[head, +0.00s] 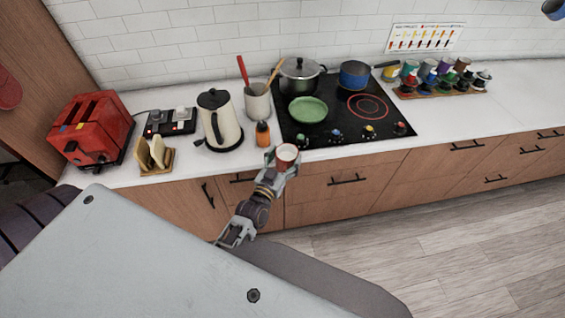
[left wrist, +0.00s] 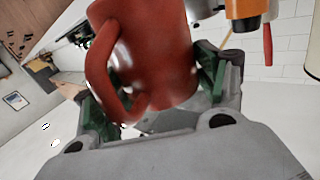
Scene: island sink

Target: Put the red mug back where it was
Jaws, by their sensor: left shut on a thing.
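The red mug (head: 286,162) is held between the fingers of my left gripper (head: 284,160), near the front edge of the counter (head: 205,172), in front of the stove. Its pale open top faces the head camera. In the left wrist view the mug (left wrist: 158,50) fills the space between the green finger pads of the left gripper (left wrist: 152,95), with its handle on the left. The mug's upper part is cut off in that view. My right gripper is not in view.
An orange-brown bottle (head: 263,134), a utensil crock (head: 257,103) and a cream kettle (head: 219,120) stand left of the black cooktop (head: 335,130). A green pan (head: 308,110) sits on it.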

